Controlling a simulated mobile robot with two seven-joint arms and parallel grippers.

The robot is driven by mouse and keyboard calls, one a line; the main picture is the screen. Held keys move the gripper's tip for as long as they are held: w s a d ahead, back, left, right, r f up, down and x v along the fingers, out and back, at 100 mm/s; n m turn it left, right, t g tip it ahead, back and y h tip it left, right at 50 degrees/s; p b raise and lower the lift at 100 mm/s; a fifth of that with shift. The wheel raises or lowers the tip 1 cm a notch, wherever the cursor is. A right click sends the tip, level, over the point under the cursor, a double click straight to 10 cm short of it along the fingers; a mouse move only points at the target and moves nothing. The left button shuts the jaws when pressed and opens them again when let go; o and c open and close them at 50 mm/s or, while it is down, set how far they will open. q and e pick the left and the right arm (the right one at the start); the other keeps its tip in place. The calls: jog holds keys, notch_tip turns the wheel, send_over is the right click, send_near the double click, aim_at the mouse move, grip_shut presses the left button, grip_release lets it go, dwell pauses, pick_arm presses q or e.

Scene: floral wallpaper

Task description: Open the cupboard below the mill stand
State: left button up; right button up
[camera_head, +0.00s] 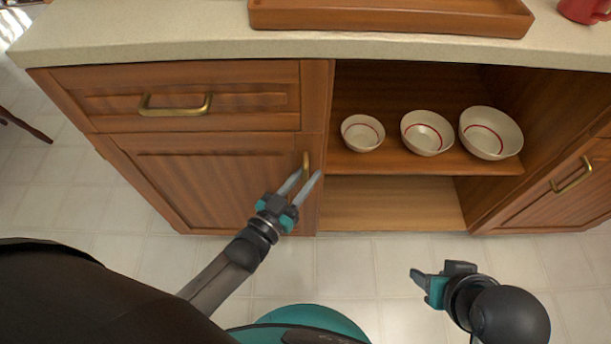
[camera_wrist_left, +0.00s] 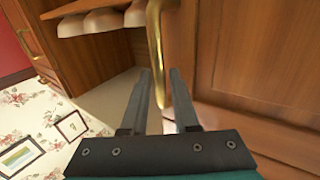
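The cupboard door (camera_head: 210,182) is a wooden panel below a drawer and is closed. Its upright brass handle (camera_head: 306,163) is near the door's upper right edge; it also shows large in the left wrist view (camera_wrist_left: 156,45). My left gripper (camera_head: 309,173) is open, its two fingers apart and pointing at the handle. In the left wrist view the handle's lower end shows between and beyond the fingers (camera_wrist_left: 160,72); contact cannot be told. My right gripper (camera_head: 430,288) hangs low at the right, away from the cabinet, its fingers not clear. No mill stand is recognisable.
A drawer (camera_head: 225,97) with a brass handle sits above the door. Right of it, an open shelf (camera_head: 400,162) holds three bowls. A wooden tray (camera_head: 390,17) and a red mug (camera_head: 585,9) stand on the counter (camera_head: 170,30). The floor before the cabinet is clear.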

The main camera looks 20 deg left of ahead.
pick_arm(q)
grip_shut()
dwell(1.4)
